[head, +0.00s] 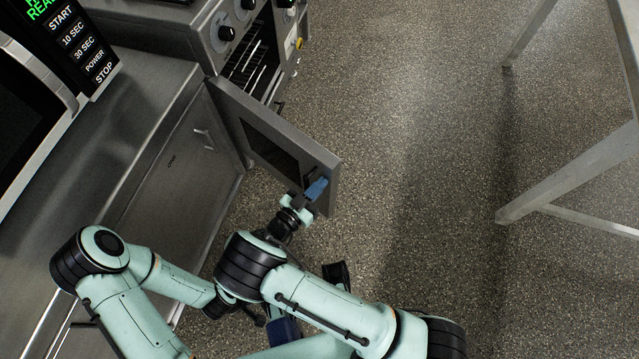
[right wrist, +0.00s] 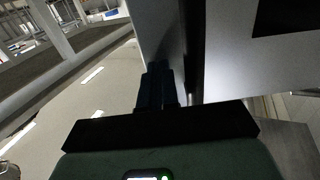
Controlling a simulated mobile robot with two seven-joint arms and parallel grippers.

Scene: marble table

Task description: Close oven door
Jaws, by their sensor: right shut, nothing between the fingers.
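The grey oven door (head: 232,103) stands open in the head view, swung out from the oven (head: 250,60). It has a dark window, and racks show inside the oven. My right gripper (head: 317,188) is shut and empty, with its blue fingers beside the door's free end. Whether they touch the door cannot be told. In the right wrist view, the shut fingers (right wrist: 160,86) lie in front of a grey panel (right wrist: 158,30), which looks like the door. My left gripper (head: 284,330) is low in the head view, partly hidden by the right arm; its fingers are unclear.
A steel counter (head: 130,110) with a microwave (head: 45,90) stands at the left, above a cabinet. A metal table frame (head: 570,170) stands at the right. The speckled floor (head: 420,130) between the oven door and this frame is clear.

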